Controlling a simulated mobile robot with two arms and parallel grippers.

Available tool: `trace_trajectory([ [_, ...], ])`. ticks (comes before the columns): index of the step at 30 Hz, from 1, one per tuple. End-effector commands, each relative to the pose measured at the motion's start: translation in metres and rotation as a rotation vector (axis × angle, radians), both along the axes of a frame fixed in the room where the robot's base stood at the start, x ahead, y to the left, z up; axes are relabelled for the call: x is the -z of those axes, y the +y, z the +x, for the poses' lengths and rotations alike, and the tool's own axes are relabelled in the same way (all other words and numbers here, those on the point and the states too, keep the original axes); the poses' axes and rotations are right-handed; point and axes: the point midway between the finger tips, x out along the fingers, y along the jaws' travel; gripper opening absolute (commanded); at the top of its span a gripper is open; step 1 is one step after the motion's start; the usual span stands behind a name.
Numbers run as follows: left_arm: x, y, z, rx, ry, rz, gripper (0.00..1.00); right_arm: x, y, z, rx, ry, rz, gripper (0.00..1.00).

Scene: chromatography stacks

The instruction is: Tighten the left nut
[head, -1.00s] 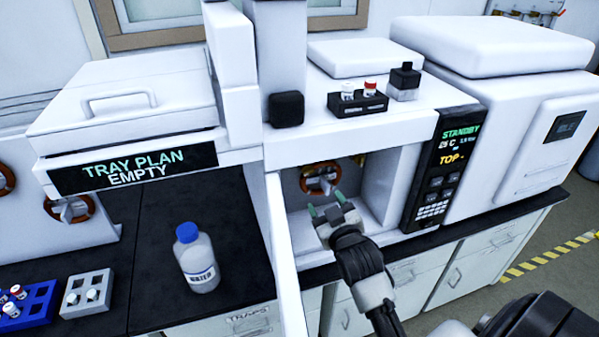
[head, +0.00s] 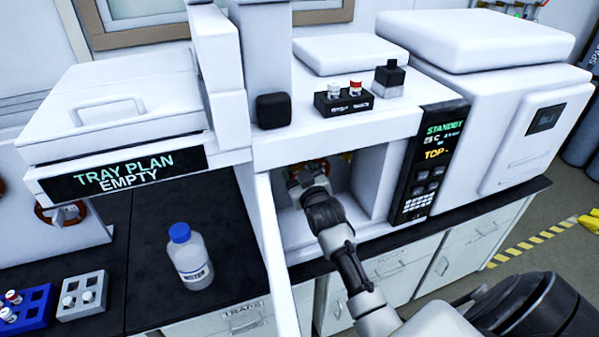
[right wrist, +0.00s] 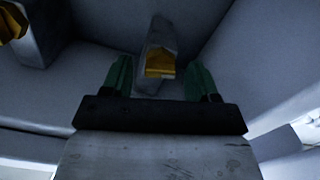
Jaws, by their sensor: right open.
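My right gripper (head: 305,178) reaches into the open white compartment (head: 372,185) of the instrument. It hides much of a copper-coloured round fitting (head: 322,166) on the back wall. In the right wrist view the two green fingers of the gripper (right wrist: 159,78) are apart. A brass nut (right wrist: 160,64) on a grey block shows between and beyond them; I cannot tell whether they touch it. A second brass piece (right wrist: 13,22) sits at the upper left. I cannot tell from these views which one is the left nut. My left gripper is not in view.
The compartment's open white door (head: 280,255) stands left of my right arm. A control panel (head: 437,160) reading STANDBY borders the right side. A blue-capped bottle (head: 190,262) and vial racks (head: 82,308) stand on the black bench. A black vial holder (head: 343,105) sits above.

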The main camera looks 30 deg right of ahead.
Motion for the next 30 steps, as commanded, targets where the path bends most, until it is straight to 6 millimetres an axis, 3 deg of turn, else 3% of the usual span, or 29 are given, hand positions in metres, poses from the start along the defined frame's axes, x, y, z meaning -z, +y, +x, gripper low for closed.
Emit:
trace_trajectory([
  [4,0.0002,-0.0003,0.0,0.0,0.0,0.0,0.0,0.0002,0.0001,-0.0002,0.0,0.0,-0.001,0.58],
  [12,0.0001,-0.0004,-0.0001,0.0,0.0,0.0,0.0,0.0003,0.0001,-0.0004,0.0,0.001,-0.001,0.17],
  [14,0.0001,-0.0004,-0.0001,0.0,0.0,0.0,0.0,0.0003,0.0001,-0.0004,0.0,0.001,0.0,0.1],
  [22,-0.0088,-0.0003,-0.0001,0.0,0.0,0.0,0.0,-0.0003,0.0,-0.0002,0.001,-0.056,0.246,0.1],
  [30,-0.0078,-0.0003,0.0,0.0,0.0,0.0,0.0,0.0008,0.0002,-0.0002,0.0,-0.063,0.271,0.1],
])
